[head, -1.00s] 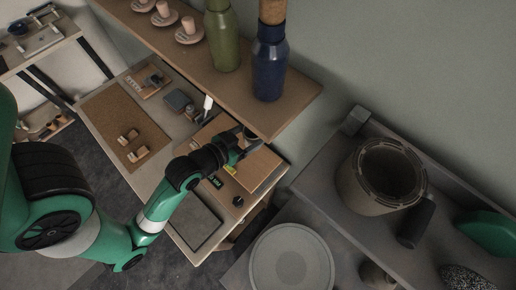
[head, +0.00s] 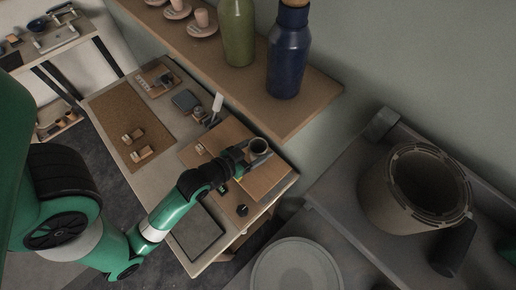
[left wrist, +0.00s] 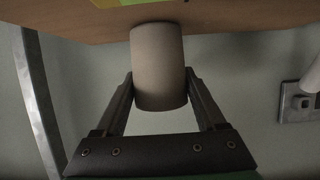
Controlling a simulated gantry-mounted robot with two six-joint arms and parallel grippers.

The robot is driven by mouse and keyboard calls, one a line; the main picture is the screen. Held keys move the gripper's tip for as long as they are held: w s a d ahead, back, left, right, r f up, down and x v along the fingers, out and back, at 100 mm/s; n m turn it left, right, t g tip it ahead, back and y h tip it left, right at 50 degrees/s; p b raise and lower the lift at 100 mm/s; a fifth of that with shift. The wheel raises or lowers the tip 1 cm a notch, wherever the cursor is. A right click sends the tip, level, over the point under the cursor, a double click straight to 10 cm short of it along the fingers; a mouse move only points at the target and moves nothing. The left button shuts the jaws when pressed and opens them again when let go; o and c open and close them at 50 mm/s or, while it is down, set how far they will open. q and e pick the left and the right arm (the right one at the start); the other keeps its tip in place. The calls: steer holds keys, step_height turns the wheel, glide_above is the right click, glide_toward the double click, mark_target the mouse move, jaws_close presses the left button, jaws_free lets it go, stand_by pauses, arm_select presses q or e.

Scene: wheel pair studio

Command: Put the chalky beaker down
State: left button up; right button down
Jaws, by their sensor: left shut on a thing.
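The chalky beaker (head: 260,147), a pale grey open cylinder, is at the far right part of the workbench, over the wooden board (head: 262,182). My left gripper (head: 243,160) is shut on its side. In the left wrist view the beaker (left wrist: 158,60) sits between the two fingers of my left gripper (left wrist: 160,88). One end of it overlaps the brown wooden surface (left wrist: 220,18); I cannot tell whether it touches. My right gripper is not in view.
A wooden shelf (head: 215,72) with a green bottle (head: 238,35) and a blue bottle (head: 287,55) overhangs the bench's back. A white-handled tool (head: 217,103) stands left of the board. A large grey pot (head: 410,195) is on the right-hand bench.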

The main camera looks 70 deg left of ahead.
arm_select(q)
steer(key=shift+f, duration=0.15)
steer(key=o, duration=1.6)
steer(key=shift+c, duration=0.2)
